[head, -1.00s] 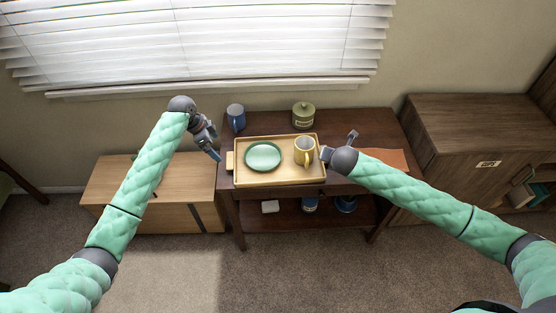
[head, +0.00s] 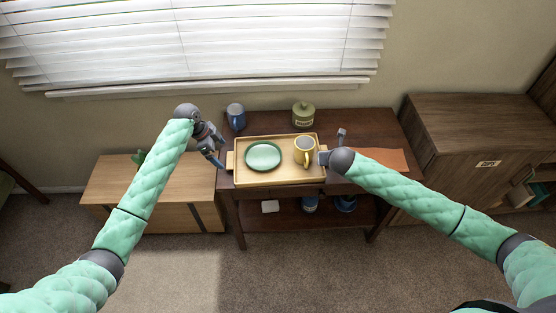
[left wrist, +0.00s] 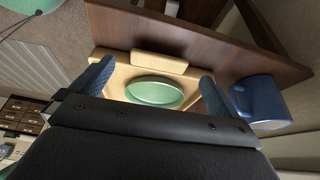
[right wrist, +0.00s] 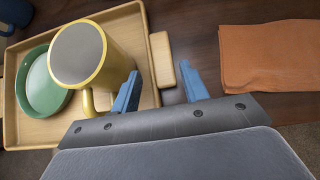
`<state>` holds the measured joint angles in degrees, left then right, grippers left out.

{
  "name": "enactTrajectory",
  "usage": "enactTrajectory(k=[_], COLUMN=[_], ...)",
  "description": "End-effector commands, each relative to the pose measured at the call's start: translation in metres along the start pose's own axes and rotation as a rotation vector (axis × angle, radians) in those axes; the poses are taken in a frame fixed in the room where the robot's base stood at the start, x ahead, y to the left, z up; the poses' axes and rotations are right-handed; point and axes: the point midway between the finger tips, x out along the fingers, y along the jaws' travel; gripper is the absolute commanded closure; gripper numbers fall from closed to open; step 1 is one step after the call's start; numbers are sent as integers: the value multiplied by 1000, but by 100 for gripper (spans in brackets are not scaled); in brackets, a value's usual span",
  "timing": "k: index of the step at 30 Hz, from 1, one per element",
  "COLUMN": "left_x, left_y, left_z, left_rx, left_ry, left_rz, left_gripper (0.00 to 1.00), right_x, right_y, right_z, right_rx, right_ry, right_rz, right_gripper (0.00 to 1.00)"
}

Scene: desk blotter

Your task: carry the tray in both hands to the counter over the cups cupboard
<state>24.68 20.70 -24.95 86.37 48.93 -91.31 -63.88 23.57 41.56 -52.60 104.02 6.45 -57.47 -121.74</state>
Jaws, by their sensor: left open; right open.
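The wooden tray (head: 285,180) lies on the dark desk, with a green-rimmed plate (head: 263,156) and a yellow mug (head: 304,150) on it. My left gripper (head: 219,154) is open just off the tray's left end. In the left wrist view the tray's handle (left wrist: 159,61) shows beyond and between its fingers (left wrist: 150,82). My right gripper (head: 327,150) is open at the tray's right end. In the right wrist view the right handle (right wrist: 162,60) lies just ahead, between the lines of its blue fingers (right wrist: 160,90). I cannot tell whether either gripper touches the tray.
A blue mug (head: 236,117) and a green lidded jar (head: 303,115) stand behind the tray. An orange cloth (head: 388,160) lies to its right. A low wooden cabinet (head: 115,190) stands left of the desk and a darker cabinet (head: 475,130) right. Blinds cover the window behind.

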Motion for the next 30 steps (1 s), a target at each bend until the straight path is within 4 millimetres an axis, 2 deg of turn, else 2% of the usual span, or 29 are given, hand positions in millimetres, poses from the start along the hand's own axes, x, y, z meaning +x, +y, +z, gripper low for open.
enactTrajectory(k=[3, 10, 15, 23, 26, 30], left_x=[18, 42, 49, 50, 50, 50], left_y=[0, 0, 0, 0, 0, 0], left_z=[0, 0, 0, 0, 0, 0], left_rx=[-2, -1, -1, 0, 0, 0], left_ry=[1, 0, 0, 0, 0, 0], left_rz=[2, 0, -1, -1, -1, -1], left_gripper=[0, 0, 0, 0, 16, 43], right_x=[18, 42, 50, 50, 50, 50], right_y=[1, 0, 0, 0, 0, 0], right_z=[0, 0, 0, 0, 0, 0], right_rx=[2, 1, 0, 0, 0, 0], right_ry=[1, 1, 0, 0, 0, 0], right_rz=[0, 0, 0, 0, 0, 0], right_gripper=[55, 55, 55, 55, 71, 99])
